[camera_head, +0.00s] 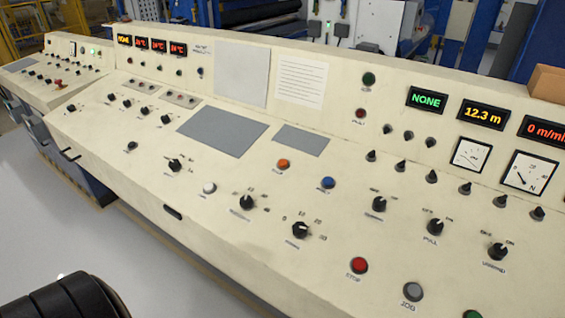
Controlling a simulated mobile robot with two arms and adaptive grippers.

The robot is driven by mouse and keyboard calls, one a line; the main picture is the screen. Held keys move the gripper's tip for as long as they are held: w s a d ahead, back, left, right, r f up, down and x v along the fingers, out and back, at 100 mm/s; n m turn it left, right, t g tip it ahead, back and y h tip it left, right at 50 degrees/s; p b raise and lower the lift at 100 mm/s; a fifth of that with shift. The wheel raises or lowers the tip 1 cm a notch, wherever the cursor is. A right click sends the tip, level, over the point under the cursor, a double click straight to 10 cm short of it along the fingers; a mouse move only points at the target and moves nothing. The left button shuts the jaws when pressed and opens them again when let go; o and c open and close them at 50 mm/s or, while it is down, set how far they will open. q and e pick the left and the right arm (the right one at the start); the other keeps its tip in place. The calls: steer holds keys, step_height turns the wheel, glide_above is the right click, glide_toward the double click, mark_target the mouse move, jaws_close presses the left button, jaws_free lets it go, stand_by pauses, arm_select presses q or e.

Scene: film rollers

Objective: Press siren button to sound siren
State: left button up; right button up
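The long cream control console runs diagonally across the head view, with buttons and knobs on its sloped top. I cannot read a siren label on any button. A white button (209,188) sits left of the middle, with a small blurred label below it. An orange button (283,164) and a blue button (327,183) sit farther right. A red button (359,265) labelled STOP and a grey button (413,290) labelled JOG are near the front right. A green button (472,314) is cut off by the bottom edge. Neither of my grippers is in view.
Black rotary knobs stick up between the buttons, one (246,202) right of the white button. The upright back panel holds lit displays (484,115), gauges (470,155) and a paper sheet (301,82). The grey floor (120,230) before the console is clear.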

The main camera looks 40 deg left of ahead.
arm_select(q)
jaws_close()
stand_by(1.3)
